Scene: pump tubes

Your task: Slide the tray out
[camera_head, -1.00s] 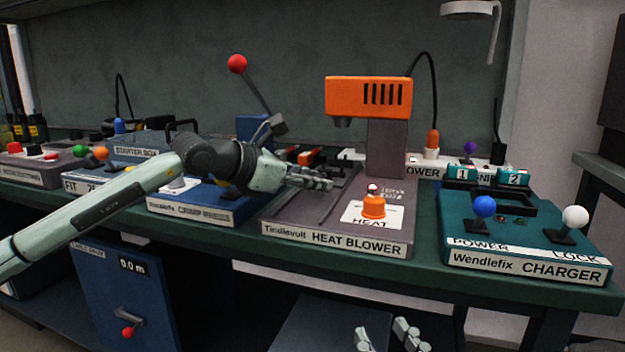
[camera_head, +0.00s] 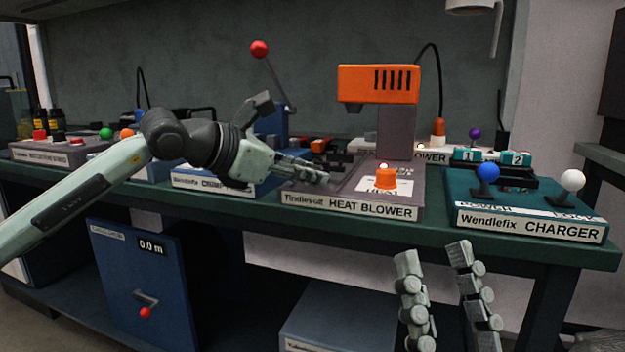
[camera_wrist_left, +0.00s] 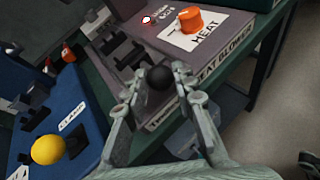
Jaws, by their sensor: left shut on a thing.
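The grey heat blower (camera_head: 350,205) stands on the bench with an orange head (camera_head: 378,84) over its base. A black ball knob (camera_wrist_left: 158,79) sits at the front of the base's recessed left lane, where the tray runs. My left gripper (camera_head: 322,178) is low over this front left part; in the left wrist view (camera_wrist_left: 158,92) its fingers are shut on the knob from both sides. The fingers hide the knob in the head view, and the tray's outline is hard to make out. My right gripper (camera_head: 436,255) is open and empty, in front of the bench.
The charger (camera_head: 530,215) with blue and white knobs stands further right. The blue crimper (camera_head: 225,182) is close on the left. The bench's front edge (camera_head: 300,222) runs below; open floor lies right.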

